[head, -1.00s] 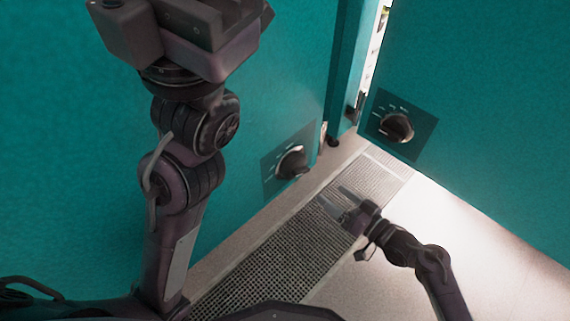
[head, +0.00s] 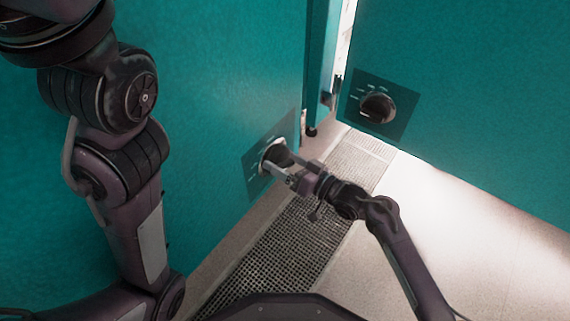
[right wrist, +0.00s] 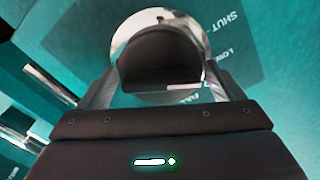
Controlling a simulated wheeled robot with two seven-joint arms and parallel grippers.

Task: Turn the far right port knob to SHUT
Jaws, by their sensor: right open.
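A dark round knob with a bright metal rim (head: 275,153) sits on a dark plate on the left teal wall. My right gripper (head: 283,164) is at this knob, open, with its fingers reaching to either side of it. In the right wrist view the knob (right wrist: 160,60) shows between the two fingers; I cannot tell whether they touch it. Its white mark lies toward the label that seems to read FULL; LOW and SHUT stand farther up the plate. A second, similar knob (head: 378,108) is on the right teal wall, apart from my grippers. My left gripper is out of view.
A perforated metal floor grate (head: 285,245) runs along the foot of the left wall. Pale floor (head: 440,215) lies clear to the right. A bright narrow gap (head: 346,35) stands between the teal walls. My left arm fills the left side.

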